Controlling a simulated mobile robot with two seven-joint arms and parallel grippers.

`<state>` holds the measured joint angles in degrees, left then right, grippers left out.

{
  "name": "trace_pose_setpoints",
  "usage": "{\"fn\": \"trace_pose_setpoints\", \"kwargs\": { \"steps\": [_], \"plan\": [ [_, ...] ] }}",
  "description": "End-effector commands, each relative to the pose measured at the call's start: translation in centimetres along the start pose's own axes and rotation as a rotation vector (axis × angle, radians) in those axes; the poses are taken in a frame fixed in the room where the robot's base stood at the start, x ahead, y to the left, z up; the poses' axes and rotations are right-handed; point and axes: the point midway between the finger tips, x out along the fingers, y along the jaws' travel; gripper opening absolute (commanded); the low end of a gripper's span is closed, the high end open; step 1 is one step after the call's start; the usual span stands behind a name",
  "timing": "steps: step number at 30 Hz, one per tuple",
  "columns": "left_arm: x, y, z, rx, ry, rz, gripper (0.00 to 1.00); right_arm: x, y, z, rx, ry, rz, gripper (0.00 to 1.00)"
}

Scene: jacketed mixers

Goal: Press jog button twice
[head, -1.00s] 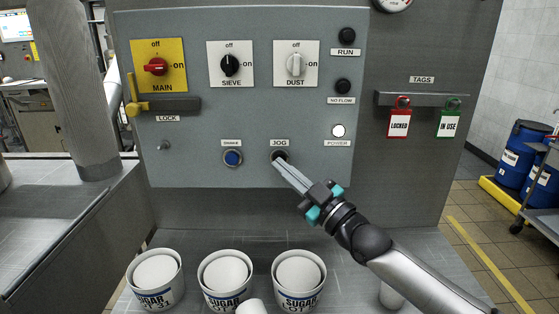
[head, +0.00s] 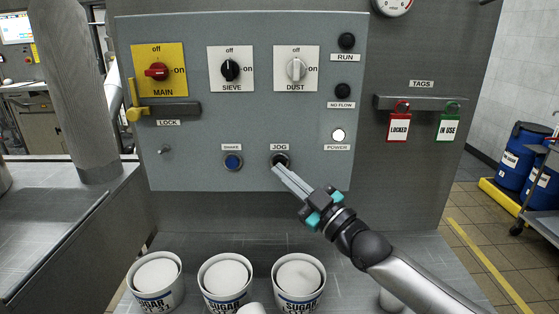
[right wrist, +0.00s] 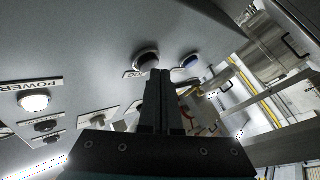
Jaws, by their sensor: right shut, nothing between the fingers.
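The black jog button (head: 280,159) sits under the JOG label on the lower part of the grey control panel (head: 190,120). My right gripper (head: 277,167) is shut and empty, its fingertips at the lower edge of the button. In the right wrist view the dark button (right wrist: 147,59) lies just beyond the fingertips (right wrist: 160,75). I cannot tell whether they touch it or whether it is pressed in. My left gripper is not in view.
A blue SHAKE button (head: 233,162) is left of jog. Above are the MAIN (head: 157,71), SIEVE (head: 230,69) and DUST (head: 296,68) switches. The POWER lamp (head: 338,135) is lit white. Three sugar tubs (head: 225,285) stand below. LOCKED and IN USE tags (head: 399,127) hang right.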

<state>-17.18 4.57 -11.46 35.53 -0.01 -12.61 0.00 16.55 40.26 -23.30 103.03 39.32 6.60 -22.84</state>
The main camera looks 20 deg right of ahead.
Motion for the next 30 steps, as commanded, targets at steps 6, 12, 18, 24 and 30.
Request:
{"fn": "trace_pose_setpoints", "kwargs": {
  "steps": [6,12,18,24,30],
  "plan": [
    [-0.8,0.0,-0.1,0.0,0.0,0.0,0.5,-0.5,-0.3,-0.6,0.0,0.002,0.001,0.0],
    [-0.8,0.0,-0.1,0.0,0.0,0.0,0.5,-0.5,-0.4,-0.5,0.0,0.003,0.001,0.0],
    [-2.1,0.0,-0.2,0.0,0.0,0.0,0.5,-1.3,-0.9,-1.2,0.003,0.001,0.0,0.0],
    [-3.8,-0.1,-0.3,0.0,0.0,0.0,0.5,-2.7,-1.9,-2.4,0.003,0.001,0.0,0.0],
    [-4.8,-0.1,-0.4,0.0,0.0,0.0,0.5,-3.8,-2.7,-3.0,0.002,0.002,0.0,0.0]
  ]
}}
